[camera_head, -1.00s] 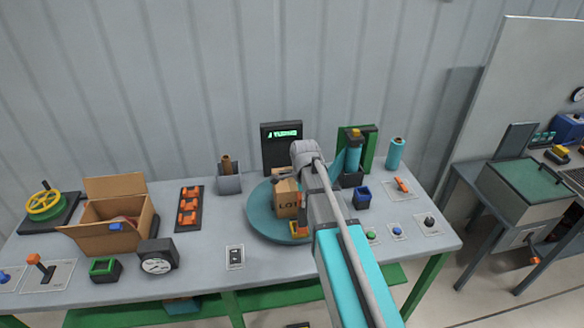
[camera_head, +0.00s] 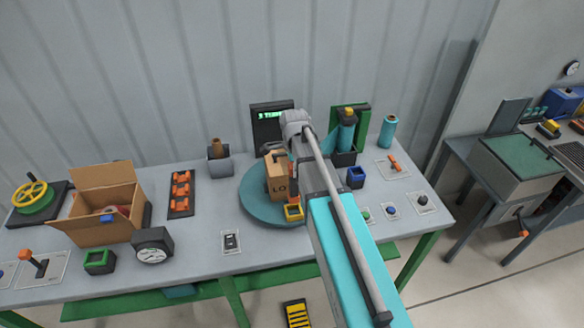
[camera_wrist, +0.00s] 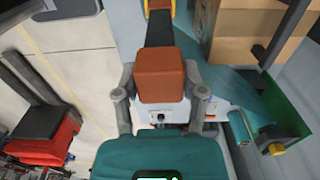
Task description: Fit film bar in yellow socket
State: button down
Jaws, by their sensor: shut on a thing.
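The film bar (camera_wrist: 162,72) shows in the wrist view as an orange-brown block with a dark shaft running away from it. My gripper (camera_wrist: 160,92) is shut on the block, with one grey finger on each side. The yellow socket (camera_head: 293,212) sits on the front edge of the round teal turntable (camera_head: 258,209). It also shows at the top edge of the wrist view (camera_wrist: 159,6), where the shaft's far end lines up with it. I cannot tell whether the end is inside it.
A cardboard box (camera_head: 276,187) stands on the turntable right beside the bar. A film roll mast with a yellow cap (camera_head: 347,112) and a green panel (camera_head: 361,122) stand at the back right. A small blue cup (camera_head: 356,178) is right of my arm.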

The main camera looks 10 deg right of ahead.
aim_at(294, 185)
jog(key=shift+f+b, duration=2.2)
jog(key=shift+f, duration=0.15)
jog(key=shift+f+b, duration=1.95)
jog(key=shift+b, duration=0.05)
dwell(1.5)
jog(key=shift+c, duration=0.4)
grip_release()
jog(key=shift+r, duration=0.1)
